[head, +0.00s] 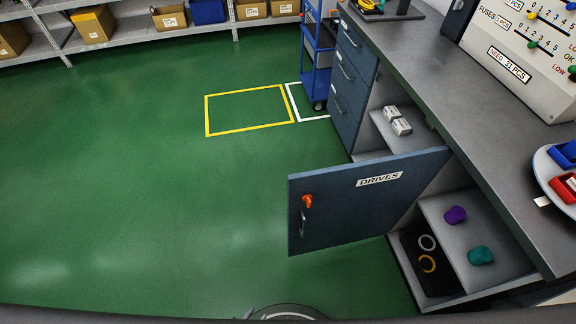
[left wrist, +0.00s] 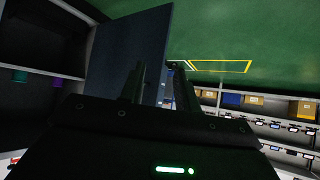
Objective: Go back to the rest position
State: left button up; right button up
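My left gripper (left wrist: 158,72) shows in the left wrist view, with its two dark fingers apart and nothing seen between them. The blue cabinet door labelled DRIVES (head: 365,200) stands open in the head view, with an orange knob (head: 307,201) and a handle on it. The door also shows behind the fingers in the left wrist view (left wrist: 120,45); I cannot tell how far off it is. I cannot make out either gripper clearly in the head view. My right gripper is not in view.
Inside the cabinet are a purple piece (head: 456,215), a teal piece (head: 480,256), two rings and white boxes (head: 400,126). The grey worktop (head: 455,95) runs along the right. A blue cart (head: 318,60) stands beyond the drawers. Green floor (head: 150,190) is clear at left.

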pick_arm(q)
jog(key=s+a+f+n+g+y+b, duration=0.1)
jog(key=s+a+f+g+y+b, duration=0.1)
jog(key=s+a+f, duration=0.4)
jog(key=s+a+f+n+g+y+b, duration=0.2)
jog(key=s+a+f+g+b, duration=0.2)
jog(key=a+f, duration=0.8)
jog(key=shift+s+a+f+g, duration=0.15)
jog(key=shift+s+f+g, duration=0.8)
jog(key=shift+s, duration=0.2)
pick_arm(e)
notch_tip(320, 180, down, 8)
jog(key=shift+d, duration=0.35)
